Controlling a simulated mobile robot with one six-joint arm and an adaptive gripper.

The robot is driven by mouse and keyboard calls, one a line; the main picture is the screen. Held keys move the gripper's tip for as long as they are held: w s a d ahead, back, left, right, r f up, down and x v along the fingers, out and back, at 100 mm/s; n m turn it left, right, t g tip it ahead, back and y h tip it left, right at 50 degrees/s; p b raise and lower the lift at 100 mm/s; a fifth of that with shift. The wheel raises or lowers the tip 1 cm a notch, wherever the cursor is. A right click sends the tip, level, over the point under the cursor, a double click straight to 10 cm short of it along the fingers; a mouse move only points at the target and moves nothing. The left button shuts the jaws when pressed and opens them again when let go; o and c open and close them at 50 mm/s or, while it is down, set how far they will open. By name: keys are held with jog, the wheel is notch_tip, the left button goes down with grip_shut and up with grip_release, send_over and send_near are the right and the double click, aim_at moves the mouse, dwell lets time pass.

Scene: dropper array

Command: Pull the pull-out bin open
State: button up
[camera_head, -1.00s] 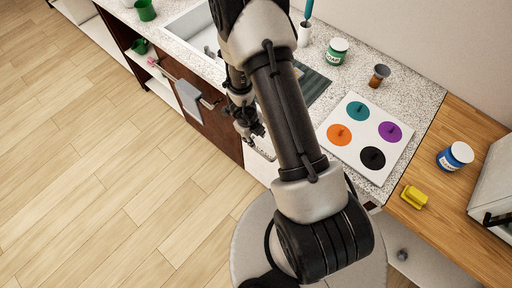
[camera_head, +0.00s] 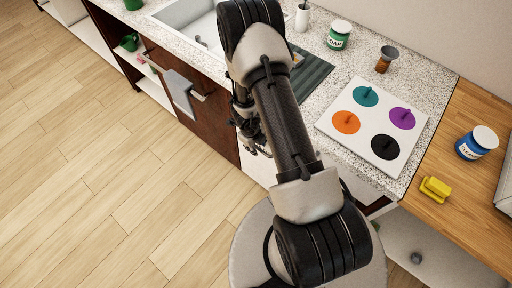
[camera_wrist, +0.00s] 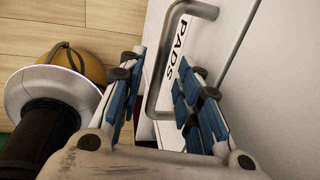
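A white front panel (camera_wrist: 270,80) lettered "PADS" fills the right of the wrist view and carries a bent grey metal bar handle (camera_wrist: 157,75). The frames do not settle whether this front is the pull-out bin. My gripper (camera_wrist: 160,108) is open, its blue-padded fingers apart, with the handle showing between them in the picture; contact is not visible. In the head view my gripper (camera_head: 258,145) is low beside the counter's front, partly hidden by my arm. A white front (camera_head: 257,166) shows just below it.
A dark brown front (camera_head: 215,125) with a bar handle and a hanging grey towel (camera_head: 179,93) is to the left. The speckled counter (camera_head: 430,72) holds a white board (camera_head: 400,155) with four coloured discs. An open-fronted space (camera_head: 440,255) is at lower right. The wood floor (camera_head: 90,180) is clear.

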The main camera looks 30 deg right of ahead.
jog(key=shift+f, duration=0.1)
jog(key=shift+c, duration=0.2)
grip_shut()
dwell(0.6)
